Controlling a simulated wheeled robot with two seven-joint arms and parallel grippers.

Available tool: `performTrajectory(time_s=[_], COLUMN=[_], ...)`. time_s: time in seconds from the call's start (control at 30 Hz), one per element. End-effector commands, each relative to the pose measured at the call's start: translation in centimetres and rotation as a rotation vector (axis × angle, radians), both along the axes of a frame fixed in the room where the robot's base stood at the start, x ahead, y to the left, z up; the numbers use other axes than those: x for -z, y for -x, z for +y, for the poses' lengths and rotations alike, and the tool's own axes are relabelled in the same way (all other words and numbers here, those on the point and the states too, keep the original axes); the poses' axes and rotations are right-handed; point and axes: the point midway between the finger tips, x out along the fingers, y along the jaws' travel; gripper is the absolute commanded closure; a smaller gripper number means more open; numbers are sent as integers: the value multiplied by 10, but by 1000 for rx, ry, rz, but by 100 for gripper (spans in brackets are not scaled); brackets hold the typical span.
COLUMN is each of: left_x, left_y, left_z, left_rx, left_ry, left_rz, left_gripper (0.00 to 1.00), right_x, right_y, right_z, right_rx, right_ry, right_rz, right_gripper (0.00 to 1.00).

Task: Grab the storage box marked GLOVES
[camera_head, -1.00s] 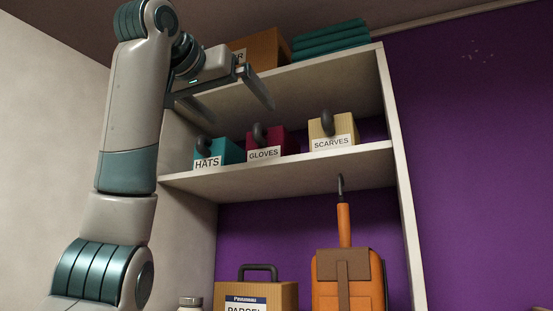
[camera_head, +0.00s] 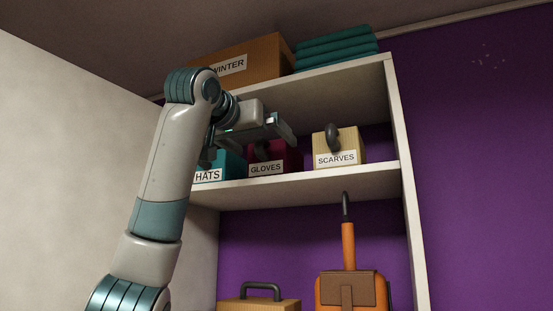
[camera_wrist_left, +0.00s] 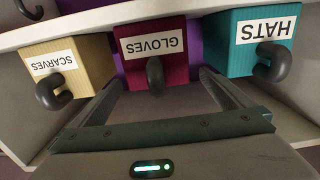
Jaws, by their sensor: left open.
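The GLOVES box (camera_head: 284,160) is dark red with a white label and a dark hook handle. It stands on the middle shelf between the teal HATS box (camera_head: 232,163) and the tan SCARVES box (camera_head: 348,143). In the left wrist view the GLOVES box (camera_wrist_left: 175,73) appears upside down, straight beyond the open fingers. My left gripper (camera_head: 275,135) is open and empty, in front of and slightly above the GLOVES box, hiding part of its top and handle. In the wrist view the gripper (camera_wrist_left: 157,90) has its fingers spread to either side of the handle. My right gripper is not in view.
The upper shelf above holds a WINTER box (camera_head: 250,62) and folded teal cloths (camera_head: 335,48). Below are an orange bag (camera_head: 350,288) and a cardboard box (camera_head: 258,305). The HATS and SCARVES boxes stand close on either side. Purple wall (camera_head: 470,150) lies right of the shelf unit.

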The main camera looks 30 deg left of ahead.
Motion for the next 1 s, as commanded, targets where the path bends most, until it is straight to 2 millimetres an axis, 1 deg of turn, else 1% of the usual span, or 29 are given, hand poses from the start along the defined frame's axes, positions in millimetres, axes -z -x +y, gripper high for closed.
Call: performTrajectory(time_s=[0.03,0.17,0.47,0.63,0.77,1.0], left_x=[-3,0,0,-1,-3,-6], left_y=[-5,-12,-12,-15,-23,-45], left_z=[0,1,1,1,1,0], left_rx=[0,0,0,0,-1,0], left_ry=[0,-1,-1,-1,-2,-1], left_rz=[1,0,-1,0,0,0], left_gripper=[0,0,0,0,0,0], right_x=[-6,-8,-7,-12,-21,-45], right_y=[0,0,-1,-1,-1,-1], right_z=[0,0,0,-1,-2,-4], right_rx=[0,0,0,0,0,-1], right_ry=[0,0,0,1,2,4], right_rz=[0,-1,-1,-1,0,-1], right_gripper=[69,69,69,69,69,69])
